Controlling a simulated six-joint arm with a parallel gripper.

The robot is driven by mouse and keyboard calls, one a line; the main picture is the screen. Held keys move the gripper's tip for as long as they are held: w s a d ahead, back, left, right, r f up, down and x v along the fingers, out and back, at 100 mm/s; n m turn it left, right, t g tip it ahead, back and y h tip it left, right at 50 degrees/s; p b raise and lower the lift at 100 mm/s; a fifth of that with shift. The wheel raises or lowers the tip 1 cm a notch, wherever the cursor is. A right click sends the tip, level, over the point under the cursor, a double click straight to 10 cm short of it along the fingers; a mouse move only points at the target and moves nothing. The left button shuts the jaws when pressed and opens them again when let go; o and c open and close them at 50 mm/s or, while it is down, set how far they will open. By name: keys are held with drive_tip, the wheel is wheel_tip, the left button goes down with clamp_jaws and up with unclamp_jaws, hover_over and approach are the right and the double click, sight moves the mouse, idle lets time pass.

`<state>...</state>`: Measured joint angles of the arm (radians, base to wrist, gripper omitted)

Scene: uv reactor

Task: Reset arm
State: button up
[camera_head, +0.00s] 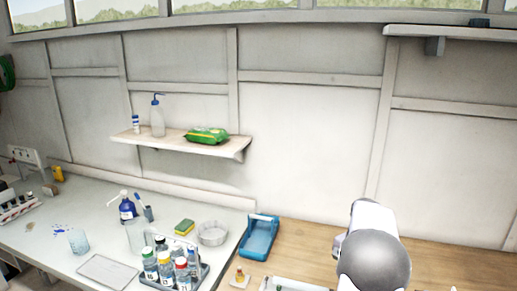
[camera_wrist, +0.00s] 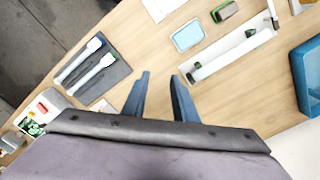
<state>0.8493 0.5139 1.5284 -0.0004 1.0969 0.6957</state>
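My gripper (camera_wrist: 161,78) shows in the wrist view. Its two blue-grey fingers stand apart with only bare wooden table between their tips, so it is open and empty. The fingers appear to be above the wooden bench top (camera_wrist: 145,45). In the head view my white and grey arm rises at the lower right, over the wooden bench (camera_head: 440,265). My gripper is hidden in that view.
The wrist view shows a dark mat (camera_wrist: 96,87) with two tools, a long white tray (camera_wrist: 235,58), a light-blue dish (camera_wrist: 188,36) and a blue bin (camera_wrist: 307,85). In the head view, a bottle rack (camera_head: 200,278) and shelf (camera_head: 180,143) stand left of my arm.

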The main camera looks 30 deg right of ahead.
drive_tip(key=a+n, duration=1)
drive_tip(key=a, duration=1.3)
drive_tip(key=s+a+f+n, duration=0.4)
drive_tip(key=s+a+n, duration=0.3)
drive_tip(key=a, duration=0.4)
drive_tip(key=shift+s+a+n, duration=0.4)
drive_tip(key=shift+s, duration=0.45)
drive_tip(key=shift+f, duration=0.15)
wheel_tip(320, 180, down, 9)
drive_tip(key=b, duration=0.9)
